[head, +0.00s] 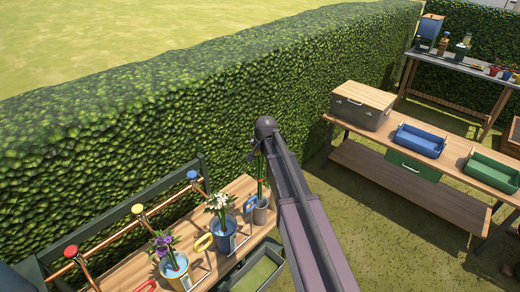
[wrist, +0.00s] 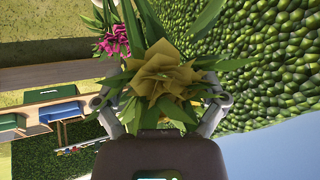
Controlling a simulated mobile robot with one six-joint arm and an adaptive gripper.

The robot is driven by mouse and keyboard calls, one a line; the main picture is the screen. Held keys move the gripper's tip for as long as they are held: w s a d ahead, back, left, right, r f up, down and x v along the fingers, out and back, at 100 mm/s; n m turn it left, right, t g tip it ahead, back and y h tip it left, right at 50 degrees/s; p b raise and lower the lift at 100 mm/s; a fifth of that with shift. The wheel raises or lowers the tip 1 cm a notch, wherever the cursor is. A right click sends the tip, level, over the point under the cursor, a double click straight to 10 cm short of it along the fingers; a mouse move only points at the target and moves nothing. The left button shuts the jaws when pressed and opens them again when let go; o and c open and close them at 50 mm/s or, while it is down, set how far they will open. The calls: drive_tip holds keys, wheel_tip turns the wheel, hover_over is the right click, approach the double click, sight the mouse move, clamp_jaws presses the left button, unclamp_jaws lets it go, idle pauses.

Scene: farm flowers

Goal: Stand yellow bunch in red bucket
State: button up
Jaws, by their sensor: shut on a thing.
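The yellow bunch (wrist: 160,75), a broad yellow bloom with long green leaves, fills the middle of the wrist view. My gripper (wrist: 162,100) is shut on it, with one finger on each side. In the head view my arm hides the gripper and the bloom. Green stems (head: 261,180) show beside my arm, above a grey pot (head: 261,213); I cannot tell whether they belong to the held bunch. No red bucket body is clearly in view; only a red handle (head: 146,286) shows at the bottom edge of the head view.
On the wooden bench stand a blue bucket with white flowers (head: 219,203) and a bucket with purple flowers (head: 163,243). Red, yellow and blue taps (head: 192,175) line the copper pipe behind. Pink flowers (wrist: 115,42) show in the wrist view. A hedge (head: 200,110) stands behind.

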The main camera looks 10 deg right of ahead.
drive_tip(key=shift+r+p, duration=1.3)
drive_tip(key=shift+r, duration=0.05)
drive_tip(key=shift+f, duration=0.1)
